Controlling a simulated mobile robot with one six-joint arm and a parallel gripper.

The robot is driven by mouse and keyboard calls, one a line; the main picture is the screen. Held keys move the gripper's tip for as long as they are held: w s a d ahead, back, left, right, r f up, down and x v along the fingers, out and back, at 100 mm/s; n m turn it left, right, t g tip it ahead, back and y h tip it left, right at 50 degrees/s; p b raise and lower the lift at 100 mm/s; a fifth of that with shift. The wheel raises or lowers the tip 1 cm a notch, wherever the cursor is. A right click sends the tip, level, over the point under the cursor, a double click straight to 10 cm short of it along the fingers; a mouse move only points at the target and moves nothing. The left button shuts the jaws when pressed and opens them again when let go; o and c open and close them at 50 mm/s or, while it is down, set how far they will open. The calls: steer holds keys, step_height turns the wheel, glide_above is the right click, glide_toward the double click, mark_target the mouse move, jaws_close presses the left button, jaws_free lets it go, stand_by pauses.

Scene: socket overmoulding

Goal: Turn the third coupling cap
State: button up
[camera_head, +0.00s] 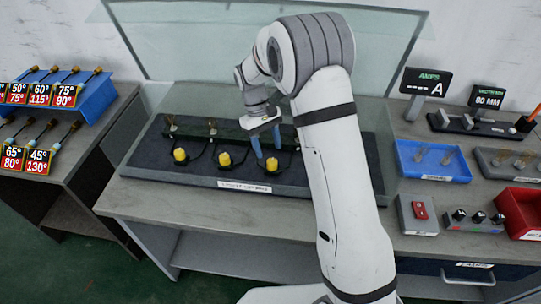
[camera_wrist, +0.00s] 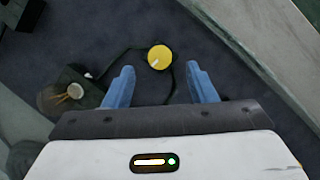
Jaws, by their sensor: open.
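Yellow coupling caps sit in a row on the dark fixture board (camera_head: 150,168): a left one (camera_head: 180,155), a middle one (camera_head: 224,159) and a third one (camera_head: 272,165). My gripper (camera_head: 268,152) is open and empty, its blue fingers pointing down just above and behind the third cap. In the wrist view, a round yellow cap (camera_wrist: 159,57) with a pale mark on its lower left edge lies between and slightly beyond the fingertips of my gripper (camera_wrist: 160,72). The fingers appear apart from it. My arm hides the right part of the board.
A dark block with a brass-coloured pin (camera_wrist: 75,91) is left of the fingers, and a dark cable (camera_wrist: 117,60) runs by the cap. A clear screen (camera_head: 160,45) stands behind the board. A blue tray (camera_head: 433,162) and a red bin (camera_head: 520,210) are at right.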

steer(key=v, duration=0.3)
stand_by(0.5)
steer(key=s+d+r+m+t+y, duration=0.2)
steer(key=s+d+r+m+t, duration=0.1)
steer(key=s+d+r, duration=0.75)
steer(key=s+d+r+m+t, duration=0.1)
steer(key=s+t, duration=0.1)
steer(key=s, duration=0.5)
steer(key=s+d+r+m+t, duration=0.1)
steer(key=s+m, duration=0.1)
steer(key=s, duration=0.6)
steer(key=shift+d+t, duration=0.25)
steer(key=shift+t, duration=0.15)
stand_by(0.9)
